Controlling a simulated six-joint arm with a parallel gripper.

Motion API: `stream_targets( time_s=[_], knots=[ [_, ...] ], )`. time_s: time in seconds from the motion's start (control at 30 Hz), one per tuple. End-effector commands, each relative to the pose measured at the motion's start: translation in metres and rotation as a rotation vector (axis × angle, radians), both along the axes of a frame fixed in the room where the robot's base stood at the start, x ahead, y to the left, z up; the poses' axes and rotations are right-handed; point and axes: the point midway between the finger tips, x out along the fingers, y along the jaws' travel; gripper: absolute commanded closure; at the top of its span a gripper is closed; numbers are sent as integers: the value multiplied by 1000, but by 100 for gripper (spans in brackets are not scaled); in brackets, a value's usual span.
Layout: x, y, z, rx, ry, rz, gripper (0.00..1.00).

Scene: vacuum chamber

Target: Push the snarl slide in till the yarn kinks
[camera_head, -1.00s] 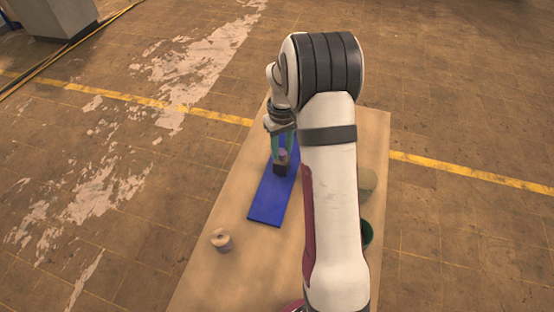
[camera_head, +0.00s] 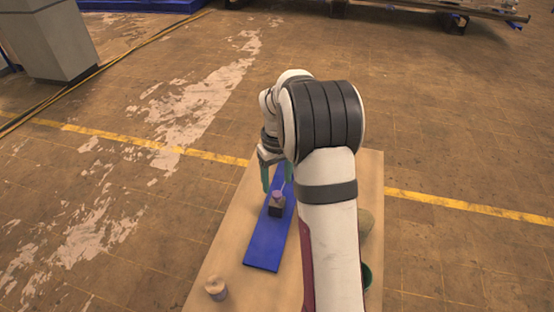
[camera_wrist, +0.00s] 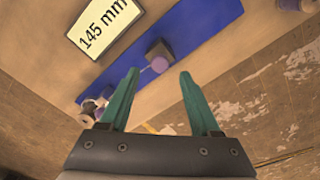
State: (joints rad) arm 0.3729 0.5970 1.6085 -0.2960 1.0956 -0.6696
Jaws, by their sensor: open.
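A long blue track (camera_head: 265,246) lies on the tan table, and a dark block (camera_head: 276,209) with a purple knob (camera_head: 277,196) sits on it, likely the snarl slide. The wrist view also shows the block (camera_wrist: 158,47) and knob (camera_wrist: 159,65). My gripper (camera_head: 277,182) is open with nothing between its green fingers. In the wrist view its fingertips (camera_wrist: 159,74) frame the knob from either side, apart from it. A display (camera_wrist: 104,25) beside the track reads 145 mm. I cannot make out a yarn kink.
A pale spool (camera_head: 216,288) stands left of the track's near end. Small spool-like parts (camera_wrist: 95,105) show in the wrist view.

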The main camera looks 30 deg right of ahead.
Motion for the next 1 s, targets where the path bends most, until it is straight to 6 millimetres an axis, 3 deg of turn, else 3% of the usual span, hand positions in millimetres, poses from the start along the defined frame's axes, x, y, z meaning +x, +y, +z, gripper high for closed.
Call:
stream_targets(
  time_s=[0.2,0.4,0.9,1.0],
  knots=[
    [1,0,71,-2,-6,-1,36],
    [0,0,108,-1,-2,0,36],
    [0,0,115,0,0,0,36],
    [-12,17,123,8,-5,-22,36]
  ],
)
